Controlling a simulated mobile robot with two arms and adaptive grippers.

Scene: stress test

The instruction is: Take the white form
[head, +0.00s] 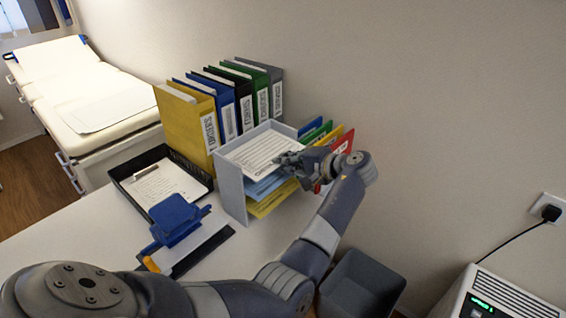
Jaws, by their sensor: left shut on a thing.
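The white form (256,151) is a printed sheet in the top level of a grey tray rack (232,188) on the desk. My left gripper (288,160) is at the form's right front edge and is shut on it. The form still lies over the rack's top level. A blue sheet (267,184) and a yellow sheet (272,201) lie in the lower levels. My right gripper is not in view.
Several upright binders (187,118) stand behind the rack, and coloured folders (343,143) stand to its right. A black tray with a clipboard (160,184) and a blue hole punch (177,218) are left. A grey bin (362,287) is below, right of my arm.

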